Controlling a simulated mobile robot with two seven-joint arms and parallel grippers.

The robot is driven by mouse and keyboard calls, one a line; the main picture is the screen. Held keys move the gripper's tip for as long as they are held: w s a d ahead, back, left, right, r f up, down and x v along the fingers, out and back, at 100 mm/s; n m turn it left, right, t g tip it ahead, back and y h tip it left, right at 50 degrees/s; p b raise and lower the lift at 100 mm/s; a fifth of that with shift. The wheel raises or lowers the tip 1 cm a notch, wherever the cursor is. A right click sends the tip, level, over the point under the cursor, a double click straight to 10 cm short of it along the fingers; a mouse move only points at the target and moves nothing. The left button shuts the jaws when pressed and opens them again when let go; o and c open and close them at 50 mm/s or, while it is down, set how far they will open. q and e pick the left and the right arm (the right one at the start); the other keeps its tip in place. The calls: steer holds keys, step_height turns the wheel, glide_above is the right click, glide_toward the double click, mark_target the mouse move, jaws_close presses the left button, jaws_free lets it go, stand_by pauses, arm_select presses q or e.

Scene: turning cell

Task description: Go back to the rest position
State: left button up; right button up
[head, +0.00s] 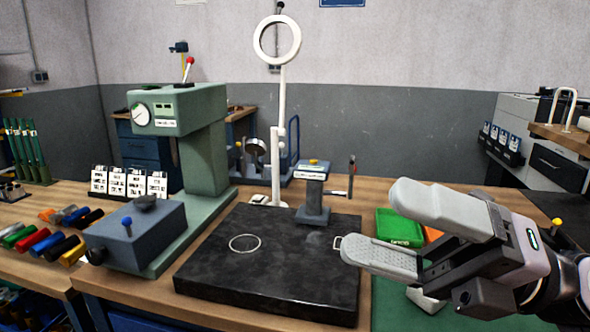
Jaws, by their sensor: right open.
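My right gripper (385,232) is at the right of the head view, above the bench near the right edge of the black slab. Its two pale grey fingers point left and stand apart, with nothing gripped between them. A small wire loop shows just beyond the lower fingertip; I cannot tell whether it touches. My left gripper is not in view.
A black stone slab (215,275) lies on the wooden bench, with a thin ring (245,243) and a small grey stand (313,200) on it. A green press (205,155) stands left, a ring lamp (281,110) behind. A green box (398,228) sits beside my right gripper.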

steer(key=w+d+f+m+t+h, duration=0.1)
steer(key=w+d+m+t+h, duration=0.25)
steer(key=m+t, duration=0.6)
steer(key=w+d+f+m+t+h, duration=0.1)
steer(key=w+d+m+t+h, duration=0.2)
steer(key=m+t, duration=0.65)
steer(key=w+d+f+m+h, duration=0.2)
steer(key=d+f+m+h, duration=0.2)
steer(key=f+m+h, duration=0.35)
steer(key=w+d+f+m+h, duration=0.2)
steer(key=d+f+m+h, duration=0.1)
steer(key=f+m+h, duration=0.4)
steer(key=s+d+f+m+g+h, duration=0.15)
steer(key=s+f+g, duration=0.3)
steer(key=f, duration=0.45)
steer(key=s+d+f+m+g, duration=0.1)
steer(key=s+f+m+g, duration=0.3)
steer(key=f, duration=0.4)
steer(key=s+a+f+g, duration=0.1)
steer(key=s+f+g, duration=0.75)
steer(key=s, duration=0.45)
steer(key=w+a+f+t+y, duration=0.2)
steer(key=w+f+t, duration=0.4)
steer(key=f, duration=0.3)
steer(key=shift+a+f+t+y, duration=0.35)
steer(key=shift+a+f+t, duration=0.05)
steer(key=shift+a+t, duration=0.2)
